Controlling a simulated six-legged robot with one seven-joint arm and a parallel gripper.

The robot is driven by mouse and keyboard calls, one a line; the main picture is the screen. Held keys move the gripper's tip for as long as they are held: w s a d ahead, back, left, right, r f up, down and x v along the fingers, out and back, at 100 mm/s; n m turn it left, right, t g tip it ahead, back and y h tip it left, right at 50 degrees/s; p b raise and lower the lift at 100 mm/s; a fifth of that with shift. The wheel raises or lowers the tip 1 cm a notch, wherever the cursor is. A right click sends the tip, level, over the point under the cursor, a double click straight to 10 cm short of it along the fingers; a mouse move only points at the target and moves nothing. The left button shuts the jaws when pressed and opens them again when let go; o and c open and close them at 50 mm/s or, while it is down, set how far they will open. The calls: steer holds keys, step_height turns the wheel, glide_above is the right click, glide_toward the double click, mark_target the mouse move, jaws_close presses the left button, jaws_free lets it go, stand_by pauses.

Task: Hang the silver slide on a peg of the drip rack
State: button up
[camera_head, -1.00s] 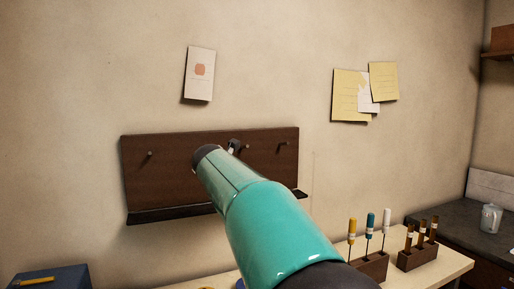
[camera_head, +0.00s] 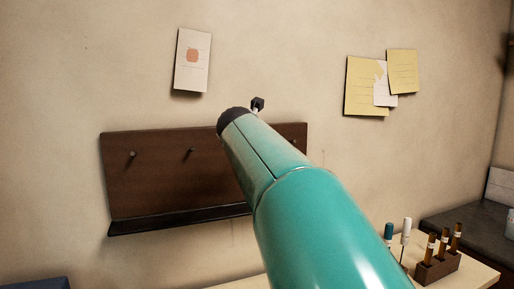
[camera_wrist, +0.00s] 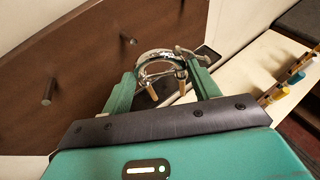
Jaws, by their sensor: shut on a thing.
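The silver slide (camera_wrist: 153,53) is a bright curved tube with brass-coloured ends, between the fingers of my gripper (camera_wrist: 168,72) in the wrist view. My gripper is shut on it. In the head view my arm hides the slide and most of the gripper. The drip rack (camera_head: 150,185) is a dark brown wall board with a ledge along its bottom. Two of its pegs show left of my arm, a left peg (camera_head: 132,154) and another peg (camera_head: 191,151). The wrist view shows pegs on the rack (camera_wrist: 70,60) left of the gripper, apart from the slide.
A pale bench (camera_head: 465,272) lies below at the right. A brown block (camera_head: 437,266) on it holds several upright brushes or bottles. Papers hang on the wall above the rack. A dark counter (camera_head: 465,222) stands at the far right.

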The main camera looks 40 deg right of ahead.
steer(key=w+d+f, duration=0.1)
steer(key=w+d, duration=0.1)
steer(key=w, duration=0.8)
steer(key=shift+w+d+f, duration=0.15)
steer(key=shift+d+f, duration=0.2)
stand_by(1.1)
steer(key=shift+f, duration=0.15)
stand_by(0.3)
steer(key=o, duration=1)
steer(key=shift+w, duration=0.1)
steer(key=shift+o, duration=0.4)
steer(key=shift+s+a+r, duration=0.2)
steer(key=shift+s+r, duration=0.05)
steer(key=shift+r, duration=0.05)
steer(key=v, duration=1.3)
steer(key=shift+s, duration=0.1)
